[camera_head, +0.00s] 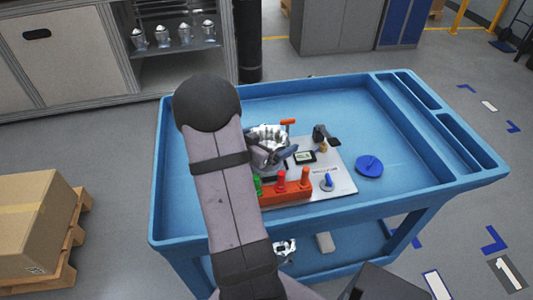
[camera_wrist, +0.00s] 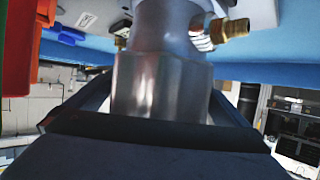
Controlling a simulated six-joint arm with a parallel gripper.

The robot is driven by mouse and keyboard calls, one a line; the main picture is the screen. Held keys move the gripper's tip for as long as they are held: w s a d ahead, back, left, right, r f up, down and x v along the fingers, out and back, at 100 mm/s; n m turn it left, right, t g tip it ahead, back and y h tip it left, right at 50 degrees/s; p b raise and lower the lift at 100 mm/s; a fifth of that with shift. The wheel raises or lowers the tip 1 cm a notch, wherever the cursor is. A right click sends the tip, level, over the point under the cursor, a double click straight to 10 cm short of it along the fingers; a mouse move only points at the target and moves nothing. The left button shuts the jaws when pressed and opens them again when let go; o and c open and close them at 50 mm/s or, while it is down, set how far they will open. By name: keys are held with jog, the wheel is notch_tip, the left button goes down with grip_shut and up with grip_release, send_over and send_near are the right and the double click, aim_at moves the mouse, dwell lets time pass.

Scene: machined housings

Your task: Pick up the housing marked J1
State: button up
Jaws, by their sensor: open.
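A shiny metal housing (camera_head: 268,134) stands on the blue cart, partly hidden behind my arm. In the wrist view a metal housing (camera_wrist: 160,85) fills the middle, with a brass fitting (camera_wrist: 236,27) at its upper right. No J1 mark is readable in either view. My gripper (camera_wrist: 160,103) is open, with a dark finger on each side of the housing's lower block. I cannot tell whether either finger touches it. In the head view my arm hides much of the gripper.
A pale plate (camera_head: 342,180) on the blue cart (camera_head: 420,185) carries an orange block (camera_head: 288,194) with green and red pegs and a black clamp (camera_head: 324,135). A blue disc (camera_head: 369,166) lies right of it. Another metal part (camera_head: 284,249) is on the lower shelf. The cart's right side is clear.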

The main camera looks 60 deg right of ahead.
jog(key=shift+d+f, duration=0.1)
jog(key=shift+d, duration=0.2)
jog(key=shift+c, duration=0.3)
jog(key=c, duration=1.5)
jog(key=shift+c, duration=0.4)
jog(key=shift+r, duration=0.25)
notch_tip(320, 180, up, 10)
jog(key=p, duration=0.1)
